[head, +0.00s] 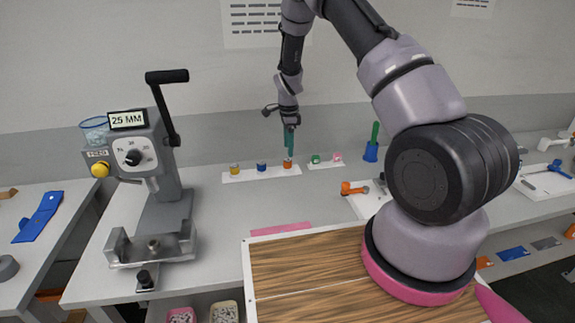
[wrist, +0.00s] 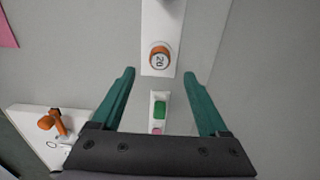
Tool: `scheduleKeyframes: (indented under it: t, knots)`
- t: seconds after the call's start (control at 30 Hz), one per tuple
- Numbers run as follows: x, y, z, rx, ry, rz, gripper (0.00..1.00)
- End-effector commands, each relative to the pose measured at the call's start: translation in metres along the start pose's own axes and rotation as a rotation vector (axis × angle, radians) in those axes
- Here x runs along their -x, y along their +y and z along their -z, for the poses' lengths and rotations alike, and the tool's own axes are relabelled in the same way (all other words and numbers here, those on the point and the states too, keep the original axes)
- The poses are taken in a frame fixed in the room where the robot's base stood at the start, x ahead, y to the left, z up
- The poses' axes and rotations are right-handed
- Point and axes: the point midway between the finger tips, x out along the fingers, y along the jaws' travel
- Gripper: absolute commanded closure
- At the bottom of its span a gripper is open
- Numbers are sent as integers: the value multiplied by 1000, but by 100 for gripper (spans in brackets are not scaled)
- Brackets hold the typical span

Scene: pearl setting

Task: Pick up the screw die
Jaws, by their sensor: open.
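Three small capped cylinders that look like dies stand upright on a white strip (head: 217,180) on the bench: one yellow (head: 235,169), one blue (head: 261,166) and one orange (head: 288,163). In the wrist view the orange one (wrist: 159,57) shows a pale round top marked 20. I cannot tell from its look alone which one is the screw die. My gripper (head: 291,148) points down just above the orange cylinder. In the wrist view my gripper (wrist: 159,73) is open and empty, its teal fingers spread to either side, with the orange cylinder just past the line of the tips.
A second white strip (head: 326,164) holds a green piece (head: 315,158) and a pink piece (head: 337,156) close by. A lever press (head: 160,165) marked 25 MM stands left.

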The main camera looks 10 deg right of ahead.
Motion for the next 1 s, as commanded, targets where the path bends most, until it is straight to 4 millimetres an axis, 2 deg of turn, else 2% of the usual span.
scheduleKeyframes:
  t: [0.13,0.4,0.63,0.67,0.7,0.83,0.87,1.0]
  knots:
    - [-11,0,-1,0,0,0,23]
    - [-49,1,-4,0,0,0,23]
    - [-51,1,-4,0,0,1,23]
    - [-51,1,-4,0,0,1,30]
    - [-51,1,-4,0,0,1,45]
    - [-51,1,-4,1,0,1,95]
    - [-51,1,-4,1,0,1,100]
    - [-51,0,-4,1,0,1,100]
